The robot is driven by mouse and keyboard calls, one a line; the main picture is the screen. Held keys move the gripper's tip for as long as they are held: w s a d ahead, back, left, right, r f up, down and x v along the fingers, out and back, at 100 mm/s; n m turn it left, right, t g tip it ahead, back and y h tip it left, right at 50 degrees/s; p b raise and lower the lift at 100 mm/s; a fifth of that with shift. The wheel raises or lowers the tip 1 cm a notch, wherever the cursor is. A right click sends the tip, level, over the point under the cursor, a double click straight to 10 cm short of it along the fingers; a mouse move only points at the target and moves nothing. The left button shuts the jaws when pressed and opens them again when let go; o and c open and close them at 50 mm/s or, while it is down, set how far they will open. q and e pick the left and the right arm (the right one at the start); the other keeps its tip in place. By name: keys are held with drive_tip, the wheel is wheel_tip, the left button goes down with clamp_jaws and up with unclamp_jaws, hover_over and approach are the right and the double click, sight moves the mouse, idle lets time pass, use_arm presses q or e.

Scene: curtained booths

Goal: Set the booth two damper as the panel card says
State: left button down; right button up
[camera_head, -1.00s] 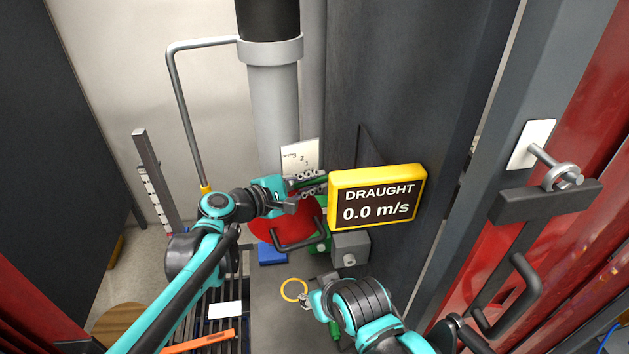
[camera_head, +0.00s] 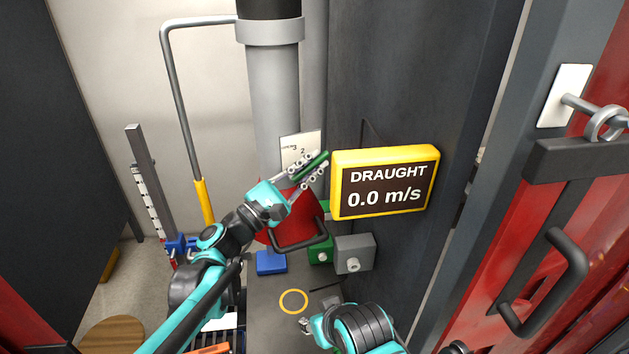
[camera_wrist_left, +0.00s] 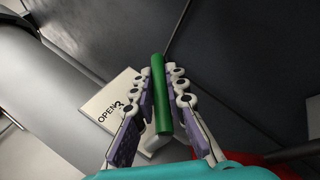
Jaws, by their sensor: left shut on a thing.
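My left gripper (camera_head: 312,168) is shut on a green bar (camera_wrist_left: 161,95), which I take for the damper handle. The bar lies between both finger pads in the left wrist view, and in the head view it is tilted up to the right. A white plate (camera_head: 299,146) with small figures stands behind the fingers against the grey pipe (camera_head: 274,100). In the left wrist view the plate (camera_wrist_left: 112,103) reads "OPEN" and what looks like 3. The yellow draught display (camera_head: 385,182) reads 0.0 m/s. My right gripper (camera_head: 305,325) is low, near the bench; its jaws are too small to judge.
A red cone-shaped hood (camera_head: 297,215) with a dark handle is below my left gripper. A grey box (camera_head: 353,253), a blue block (camera_head: 270,262) and a yellow ring (camera_head: 293,301) are on the bench. A red door (camera_head: 535,260) bounds the right side.

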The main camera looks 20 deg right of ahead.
use_arm(q)
drive_tip(key=shift+a+r+n+t+h+b, duration=0.2)
drive_tip(key=shift+n+t+h+b, duration=0.3)
drive_tip(key=shift+h+b, duration=0.25)
drive_tip(key=shift+a+r+t+h+b, duration=0.15)
drive_tip(key=shift+r+t+h+b, duration=0.05)
drive_tip(key=shift+t+h+b, duration=0.1)
drive_tip(key=shift+r, duration=0.1)
drive_tip(key=c, duration=1.5)
unclamp_jaws()
drive_tip(key=shift+c, duration=0.2)
drive_tip(key=v, duration=1.2)
